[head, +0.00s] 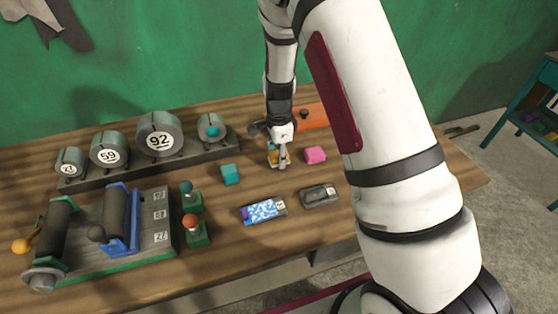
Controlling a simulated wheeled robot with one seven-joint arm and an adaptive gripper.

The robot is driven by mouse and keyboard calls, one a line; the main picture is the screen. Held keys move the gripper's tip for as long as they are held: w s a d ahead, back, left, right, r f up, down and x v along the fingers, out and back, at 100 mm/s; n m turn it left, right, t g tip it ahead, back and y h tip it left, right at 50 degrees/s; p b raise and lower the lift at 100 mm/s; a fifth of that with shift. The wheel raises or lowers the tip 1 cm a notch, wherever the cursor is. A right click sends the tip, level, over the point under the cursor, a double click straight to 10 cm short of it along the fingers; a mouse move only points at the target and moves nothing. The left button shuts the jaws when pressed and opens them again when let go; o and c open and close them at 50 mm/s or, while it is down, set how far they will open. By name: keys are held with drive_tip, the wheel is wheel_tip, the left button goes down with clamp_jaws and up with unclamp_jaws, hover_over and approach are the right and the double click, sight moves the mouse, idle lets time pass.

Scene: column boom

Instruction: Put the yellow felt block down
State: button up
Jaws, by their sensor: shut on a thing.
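My gripper (279,160) is near the middle of the wooden table, pointing down at its top. It is shut on the yellow felt block (273,157), which shows only in small part between the fingers. The block is at or just above the table; I cannot tell whether it touches. A pink block (315,155) lies just right of the gripper, and a teal block (230,174) lies to its left.
A patterned blue item (263,211) and a dark grey item (318,195) lie in front. A rack of numbered grey cylinders (159,134) stands back left. A lever fixture (155,235) and joysticks (194,229) are at left. An orange object (312,116) is behind.

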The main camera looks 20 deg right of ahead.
drive_tip(key=shift+s+f, duration=0.1)
drive_tip(key=shift+f, duration=1.2)
drive_tip(key=shift+f, duration=0.25)
drive_tip(key=shift+s+f, duration=0.1)
drive_tip(key=shift+f, duration=0.15)
drive_tip(key=o, duration=1.2)
drive_tip(key=shift+f, duration=0.15)
